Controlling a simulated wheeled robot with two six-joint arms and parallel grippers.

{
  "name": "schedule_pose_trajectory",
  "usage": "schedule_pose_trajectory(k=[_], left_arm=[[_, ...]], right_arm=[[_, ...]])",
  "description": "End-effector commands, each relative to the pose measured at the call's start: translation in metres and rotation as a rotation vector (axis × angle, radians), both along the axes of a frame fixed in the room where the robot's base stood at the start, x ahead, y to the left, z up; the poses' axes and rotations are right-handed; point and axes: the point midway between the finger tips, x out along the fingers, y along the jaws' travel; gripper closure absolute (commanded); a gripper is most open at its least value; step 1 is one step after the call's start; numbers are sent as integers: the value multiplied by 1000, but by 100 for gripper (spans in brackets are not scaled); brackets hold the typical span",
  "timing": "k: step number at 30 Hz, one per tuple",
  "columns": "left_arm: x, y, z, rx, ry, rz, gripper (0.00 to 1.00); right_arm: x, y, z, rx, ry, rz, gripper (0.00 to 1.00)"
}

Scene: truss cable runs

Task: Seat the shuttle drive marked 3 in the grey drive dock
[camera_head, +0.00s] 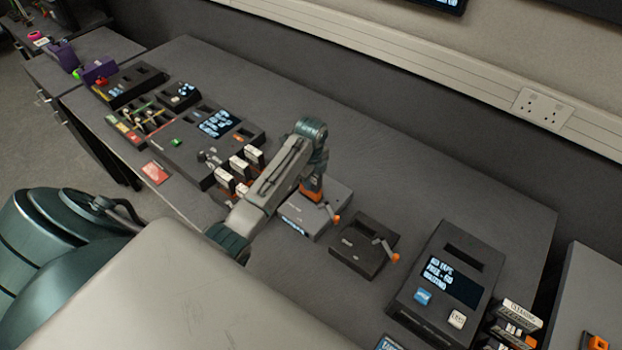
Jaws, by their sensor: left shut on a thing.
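The grey drive dock (326,209) sits on the dark bench near the middle of the view. It has a small lit panel on its front and a lever with an orange knob at its right. My left gripper (312,180) points down over the back of this dock. It is shut on an orange shuttle drive (311,193), largely hidden by the gripper and arm. The drive is at the dock's top; I cannot tell whether it is in the slot. No number on it can be read. My right gripper is not in view.
A black dock (362,247) with its own orange-knobbed lever stands just right of the grey one. A black unit with a screen (447,283) is farther right. A panel with several upright cartridges (242,165) stands left. The bench behind is clear.

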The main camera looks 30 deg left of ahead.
Motion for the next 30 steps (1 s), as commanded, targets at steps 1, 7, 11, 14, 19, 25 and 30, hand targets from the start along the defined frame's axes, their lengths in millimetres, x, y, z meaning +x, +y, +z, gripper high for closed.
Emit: schedule_pose_trajectory(k=[1, 7, 11, 14, 19, 25, 30], left_arm=[[0, 0, 0, 0, -1, 0, 100], [0, 0, -5, 0, -1, 0, 100], [0, 0, -7, 0, -1, 0, 100], [0, 0, -7, 0, -1, 0, 100], [0, 0, -7, 0, -1, 0, 100], [0, 0, -8, 0, -1, 0, 100], [0, 0, -11, 0, 0, 0, 100]], right_arm=[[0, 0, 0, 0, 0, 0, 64], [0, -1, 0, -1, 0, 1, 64], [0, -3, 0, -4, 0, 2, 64], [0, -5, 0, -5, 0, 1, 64], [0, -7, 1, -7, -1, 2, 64], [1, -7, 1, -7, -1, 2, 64], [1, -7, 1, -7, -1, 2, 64]])
